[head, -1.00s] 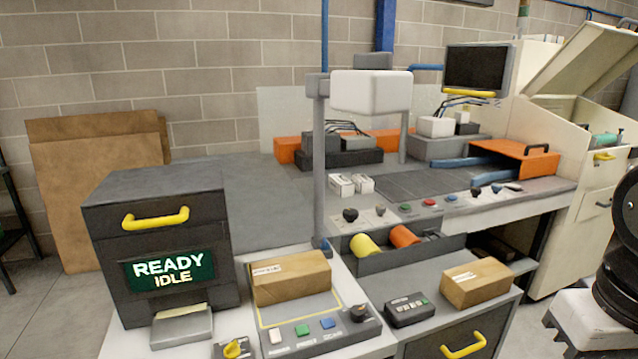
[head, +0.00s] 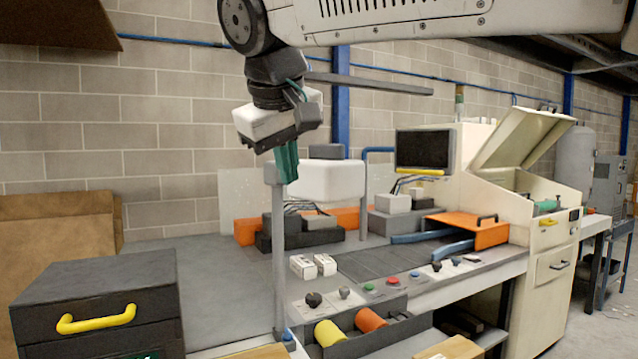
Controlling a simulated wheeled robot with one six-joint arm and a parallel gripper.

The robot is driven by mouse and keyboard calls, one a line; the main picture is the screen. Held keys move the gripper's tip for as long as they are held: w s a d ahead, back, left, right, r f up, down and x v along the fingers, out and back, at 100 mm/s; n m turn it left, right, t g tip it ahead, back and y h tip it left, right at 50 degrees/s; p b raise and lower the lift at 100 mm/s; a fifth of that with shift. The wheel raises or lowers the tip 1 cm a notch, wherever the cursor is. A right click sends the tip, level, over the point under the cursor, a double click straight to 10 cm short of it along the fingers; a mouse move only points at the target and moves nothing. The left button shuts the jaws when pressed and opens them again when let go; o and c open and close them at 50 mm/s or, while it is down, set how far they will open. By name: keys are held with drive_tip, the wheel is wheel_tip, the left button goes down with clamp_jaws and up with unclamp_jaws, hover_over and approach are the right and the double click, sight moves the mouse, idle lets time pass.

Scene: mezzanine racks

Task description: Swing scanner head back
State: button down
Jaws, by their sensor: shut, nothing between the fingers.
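The scanner head (head: 335,181) is a white rounded box high beside a grey upright post (head: 279,250), over the back of the bench. It sits to the right of the post, with a dark grey block behind it. My gripper (head: 288,168) points down with its green fingers closed together and empty. Its fingertips are by the post's top and the head's left end, overlapping them in the picture. I cannot tell whether they touch. The gripper body hides part of the wall behind.
A dark cabinet with a yellow handle (head: 97,318) stands at the left front. A monitor (head: 424,150) and an open cream machine (head: 500,190) stand to the right. An orange cover (head: 467,229) and small white boxes (head: 313,265) sit on the bench. Bare grey bench lies left of the post.

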wheel_tip(320, 180, up, 4)
drive_tip(key=d+r, duration=0.1)
approach(323, 201)
drive_tip(key=shift+m+t, duration=0.4)
drive_tip(key=f, duration=0.1)
drive_tip(key=w+f, duration=0.1)
drive_tip(key=f, duration=0.2)
drive_tip(key=shift+w+a+f, duration=0.15)
drive_tip(key=shift+w+a, duration=0.05)
drive_tip(key=shift+a, duration=0.15)
drive_tip(key=shift+w+d, duration=0.4)
drive_tip(key=shift+d, duration=0.05)
